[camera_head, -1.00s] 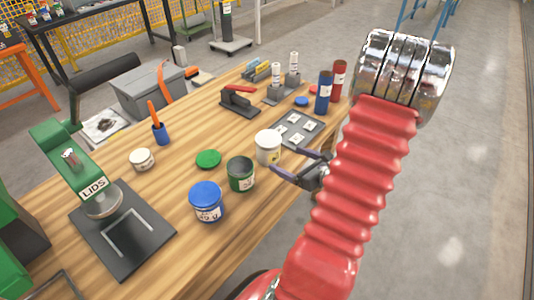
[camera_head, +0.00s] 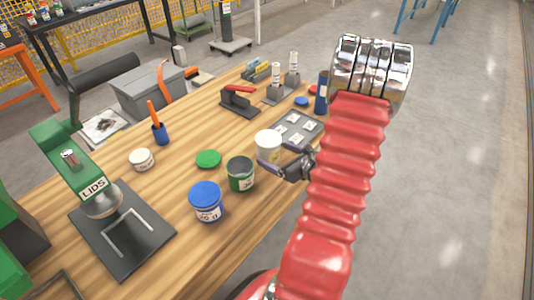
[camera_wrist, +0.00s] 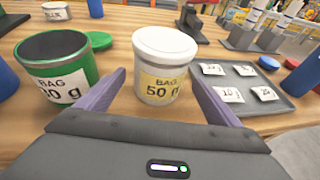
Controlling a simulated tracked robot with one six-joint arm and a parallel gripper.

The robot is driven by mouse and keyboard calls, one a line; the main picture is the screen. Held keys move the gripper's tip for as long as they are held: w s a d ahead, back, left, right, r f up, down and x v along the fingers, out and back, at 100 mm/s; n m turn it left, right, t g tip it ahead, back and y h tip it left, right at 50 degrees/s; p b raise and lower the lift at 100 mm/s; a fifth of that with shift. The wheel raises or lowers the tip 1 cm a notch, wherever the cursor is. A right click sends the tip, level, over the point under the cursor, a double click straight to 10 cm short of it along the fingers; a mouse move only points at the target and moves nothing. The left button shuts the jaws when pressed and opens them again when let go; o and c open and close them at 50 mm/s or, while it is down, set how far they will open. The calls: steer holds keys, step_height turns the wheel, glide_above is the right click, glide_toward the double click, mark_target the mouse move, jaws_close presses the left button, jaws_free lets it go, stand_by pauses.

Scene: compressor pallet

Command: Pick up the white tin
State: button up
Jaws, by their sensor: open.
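The white tin (camera_head: 267,143) stands upright on the wooden bench near its right edge. In the wrist view the white tin (camera_wrist: 164,62) has a lid and a yellow label reading "BAG 50". My gripper (camera_head: 277,158) is open close to the tin. In the wrist view its two purple fingers (camera_wrist: 158,92) point at the tin, one on each side of its lower part as pictured, with nothing held. I cannot tell whether the fingers reach past its near face.
A green tin (camera_head: 240,175) stands close to the left of my gripper, with a blue tin (camera_head: 206,202) nearer. A green lid (camera_head: 208,159) lies flat on the bench.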

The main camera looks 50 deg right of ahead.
steer(key=shift+x, duration=2.4)
steer(key=shift+c, duration=0.3)
steer(key=c, duration=1.1)
